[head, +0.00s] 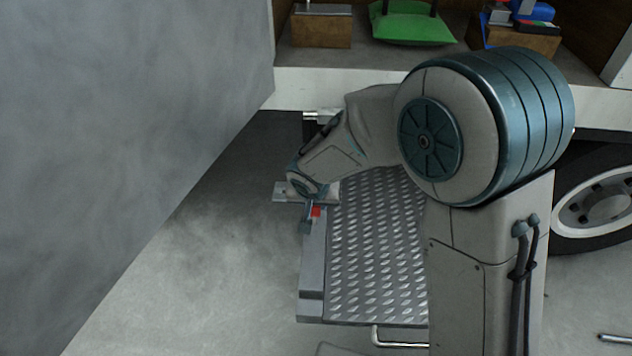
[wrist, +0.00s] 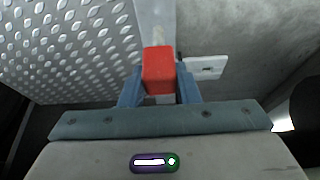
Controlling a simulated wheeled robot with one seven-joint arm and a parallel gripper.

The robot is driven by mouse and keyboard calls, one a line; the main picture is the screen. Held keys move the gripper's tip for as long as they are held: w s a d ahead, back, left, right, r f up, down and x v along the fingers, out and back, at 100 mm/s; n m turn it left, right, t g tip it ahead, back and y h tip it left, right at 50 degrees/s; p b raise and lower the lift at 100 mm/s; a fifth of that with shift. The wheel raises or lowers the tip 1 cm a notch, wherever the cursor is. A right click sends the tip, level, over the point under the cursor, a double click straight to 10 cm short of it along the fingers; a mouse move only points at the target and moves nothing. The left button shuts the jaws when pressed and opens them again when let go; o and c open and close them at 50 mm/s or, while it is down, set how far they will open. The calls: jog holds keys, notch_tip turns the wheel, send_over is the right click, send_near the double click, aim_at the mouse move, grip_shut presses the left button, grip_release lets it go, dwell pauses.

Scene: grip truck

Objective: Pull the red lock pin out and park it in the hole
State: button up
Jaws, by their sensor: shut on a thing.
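The red lock pin (wrist: 159,70) shows as a red block between the two blue fingers in the wrist view. My gripper (wrist: 160,88) is shut on it. In the head view the red pin (head: 316,211) is a small red patch beside my gripper (head: 310,212), at the upper left edge of the tread-plate platform (head: 375,250). A light plate with a dark spot, perhaps the hole (wrist: 207,66), lies just right of the pin in the wrist view. The pin's lower end is hidden, so I cannot tell whether it is seated or clear.
A large grey panel (head: 130,130) fills the left. The truck bed (head: 350,88) runs behind, carrying a green bag (head: 410,24) and wooden boxes (head: 322,30). A wheel (head: 600,205) stands at the right. A bent metal handle (head: 395,343) is below the platform. Grey floor is clear at lower left.

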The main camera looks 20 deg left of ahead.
jog(key=s+d+r+p, duration=0.1)
jog(key=s+r+p, duration=0.2)
jog(key=s+r, duration=0.2)
jog(key=shift+d+r, duration=0.15)
jog(key=shift+r, duration=0.15)
dwell(1.0)
dwell(0.4)
